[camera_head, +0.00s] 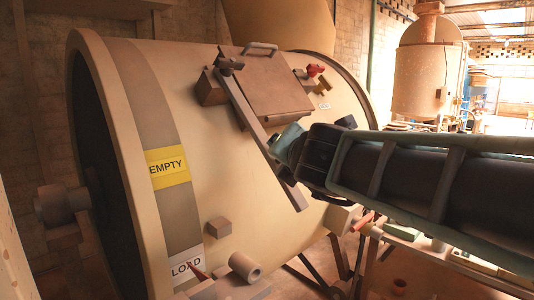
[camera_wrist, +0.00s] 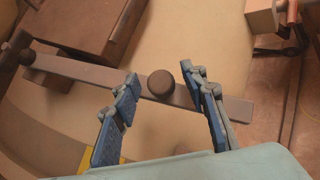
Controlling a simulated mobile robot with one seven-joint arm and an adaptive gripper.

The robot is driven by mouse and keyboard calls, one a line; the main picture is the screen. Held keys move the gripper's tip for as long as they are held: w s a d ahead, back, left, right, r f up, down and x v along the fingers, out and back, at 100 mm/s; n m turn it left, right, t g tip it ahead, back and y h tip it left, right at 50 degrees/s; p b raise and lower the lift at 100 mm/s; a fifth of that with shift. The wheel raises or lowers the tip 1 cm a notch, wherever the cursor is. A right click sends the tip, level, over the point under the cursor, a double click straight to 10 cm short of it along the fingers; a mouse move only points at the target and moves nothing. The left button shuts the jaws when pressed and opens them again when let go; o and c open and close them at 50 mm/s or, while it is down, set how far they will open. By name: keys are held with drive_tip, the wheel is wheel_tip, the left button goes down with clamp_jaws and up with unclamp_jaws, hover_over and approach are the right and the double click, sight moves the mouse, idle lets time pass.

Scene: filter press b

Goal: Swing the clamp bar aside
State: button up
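The clamp bar (camera_head: 252,118) is a long brown-grey bar on the big drum (camera_head: 275,220). It slants from a round pivot (camera_head: 230,64) at the upper left down along the near edge of the hatch lid (camera_head: 272,85). In the wrist view the bar (camera_wrist: 90,70) crosses from upper left to right, with a round dark knob (camera_wrist: 161,84) standing on it. My gripper (camera_wrist: 165,86) is open, with one blue finger on each side of the knob in the picture. Contact cannot be told. In the head view my gripper (camera_head: 284,144) partly covers the bar.
The lid has a metal handle (camera_head: 262,48). A red part (camera_head: 315,70) and a brass-coloured bracket (camera_head: 322,87) sit right of it. A small block (camera_head: 218,227) and a pipe stub (camera_head: 244,266) jut from the drum's lower front. Yellow EMPTY (camera_head: 168,168) and white LOAD labels mark its band.

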drive_tip(key=v, duration=1.1)
drive_tip(key=shift+s, duration=0.25)
drive_tip(key=shift+r, duration=0.1)
